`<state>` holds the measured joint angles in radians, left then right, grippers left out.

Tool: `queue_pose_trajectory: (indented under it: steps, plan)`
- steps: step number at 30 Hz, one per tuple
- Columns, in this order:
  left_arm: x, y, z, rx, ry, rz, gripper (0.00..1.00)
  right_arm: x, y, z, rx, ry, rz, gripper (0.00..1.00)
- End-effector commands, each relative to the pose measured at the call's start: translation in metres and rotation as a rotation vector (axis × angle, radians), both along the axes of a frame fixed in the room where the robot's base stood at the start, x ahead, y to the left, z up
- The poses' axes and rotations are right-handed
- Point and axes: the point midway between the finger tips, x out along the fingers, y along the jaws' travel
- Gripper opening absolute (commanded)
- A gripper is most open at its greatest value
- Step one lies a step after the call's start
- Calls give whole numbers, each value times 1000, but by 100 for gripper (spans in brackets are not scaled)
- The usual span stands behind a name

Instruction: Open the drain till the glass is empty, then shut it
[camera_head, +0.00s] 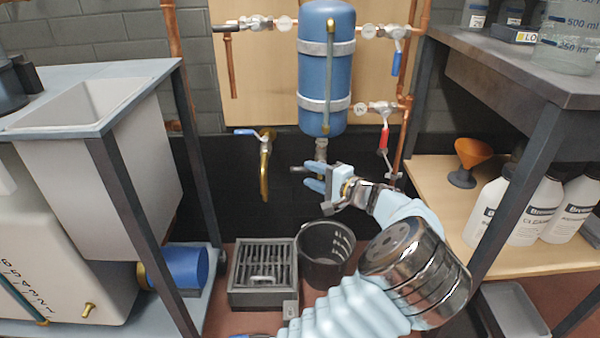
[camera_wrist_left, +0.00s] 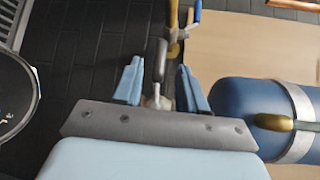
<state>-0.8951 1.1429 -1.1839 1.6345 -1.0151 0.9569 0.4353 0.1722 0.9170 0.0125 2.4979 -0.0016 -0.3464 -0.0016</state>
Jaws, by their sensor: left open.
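The blue tank (camera_head: 325,70) hangs on the wooden board, with a narrow sight glass (camera_head: 329,85) down its front; I cannot make out its liquid level. The drain valve (camera_head: 321,149) is under the tank, partly hidden by my gripper. My left gripper (camera_head: 312,176) is open just below the tank. In the left wrist view a dark lever (camera_wrist_left: 156,60) on a shiny stem stands between the open fingers (camera_wrist_left: 160,84), nearer the left finger; I cannot tell whether they touch. The right gripper is out of view.
A black bucket (camera_head: 325,255) stands on the floor below, beside a grated floor drain (camera_head: 263,272). A blue-handled valve with a brass pipe (camera_head: 264,165) is left of my gripper. Red-handled (camera_head: 385,138) and blue-handled (camera_head: 396,60) valves are right of the tank. Benches stand at both sides.

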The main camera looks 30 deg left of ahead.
Motion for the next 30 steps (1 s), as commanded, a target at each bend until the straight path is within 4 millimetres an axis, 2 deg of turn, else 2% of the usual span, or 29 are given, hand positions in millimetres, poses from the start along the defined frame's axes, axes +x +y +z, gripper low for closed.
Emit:
queue_pose_trajectory:
  steps: [3,9,20,28,30]
  plan:
    - [5,24,-5,0,0,2,42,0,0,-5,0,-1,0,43]
    - [11,47,-8,-2,0,0,42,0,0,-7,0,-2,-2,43]
    - [12,52,-8,-1,0,-1,42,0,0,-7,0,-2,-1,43]
    - [12,52,-8,-2,0,-1,0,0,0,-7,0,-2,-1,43]
    - [12,52,-8,-2,1,-1,0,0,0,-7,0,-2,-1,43]
